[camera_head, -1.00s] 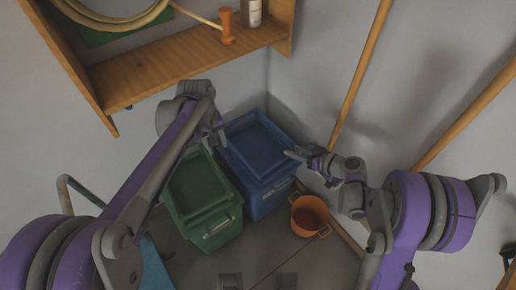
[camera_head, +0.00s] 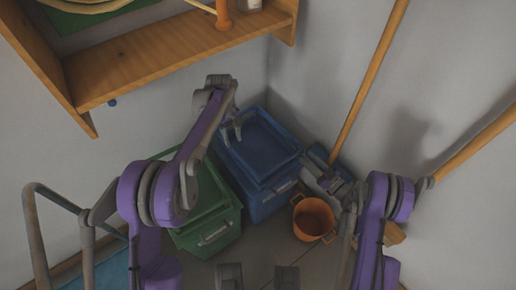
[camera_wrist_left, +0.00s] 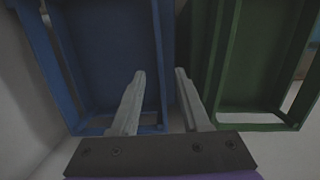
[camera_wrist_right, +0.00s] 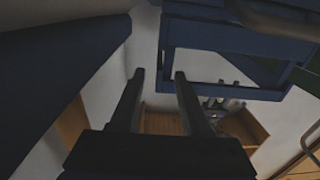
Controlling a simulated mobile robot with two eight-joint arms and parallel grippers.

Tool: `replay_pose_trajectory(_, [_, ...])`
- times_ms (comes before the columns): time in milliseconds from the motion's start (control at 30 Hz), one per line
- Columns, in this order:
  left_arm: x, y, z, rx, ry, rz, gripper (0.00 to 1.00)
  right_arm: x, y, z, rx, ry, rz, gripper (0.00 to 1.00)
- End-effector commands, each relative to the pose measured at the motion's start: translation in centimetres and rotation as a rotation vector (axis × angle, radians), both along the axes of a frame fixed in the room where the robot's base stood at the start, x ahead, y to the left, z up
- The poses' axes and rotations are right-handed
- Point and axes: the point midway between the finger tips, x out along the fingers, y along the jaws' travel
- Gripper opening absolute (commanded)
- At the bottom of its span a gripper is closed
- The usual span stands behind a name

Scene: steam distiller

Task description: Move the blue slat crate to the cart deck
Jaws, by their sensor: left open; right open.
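The blue slat crate (camera_head: 262,139) sits on top of a blue bin, near the wall corner in the head view. My left gripper (camera_head: 232,131) is open at its left rim. In the left wrist view, the open fingers (camera_wrist_left: 160,74) lie either side of the line of the blue crate's side wall (camera_wrist_left: 159,45); contact cannot be told. My right gripper (camera_head: 318,172) is open just right of the crate. In the right wrist view, the fingers (camera_wrist_right: 159,74) are empty, with blue slats (camera_wrist_right: 215,38) above right. A blue surface (camera_head: 113,272) by a grey tubular rail, lower left, may be the cart deck.
A green crate and bin (camera_head: 207,215) stand close left of the blue stack. An orange pot (camera_head: 314,218) stands at its front right. Wooden poles (camera_head: 370,85) lean on the right wall. A wooden shelf (camera_head: 170,55) overhangs at upper left.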

Motion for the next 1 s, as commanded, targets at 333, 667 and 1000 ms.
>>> replay_pose_trajectory(333, [-0.3,-0.2,-2.6,0.0,-0.001,-0.001,0.46,2.1,1.8,0.0,0.001,0.002,0.004,0.46])
replay_pose_trajectory(667, [-1.0,-0.8,-8.4,0.001,-0.001,0.0,0.46,6.7,5.3,0.0,0.001,0.002,0.003,0.46])
replay_pose_trajectory(1000, [-1.3,-1.0,-10.7,0.0,-0.001,-0.001,0.46,8.5,6.7,0.0,0.001,0.002,0.0,0.46])
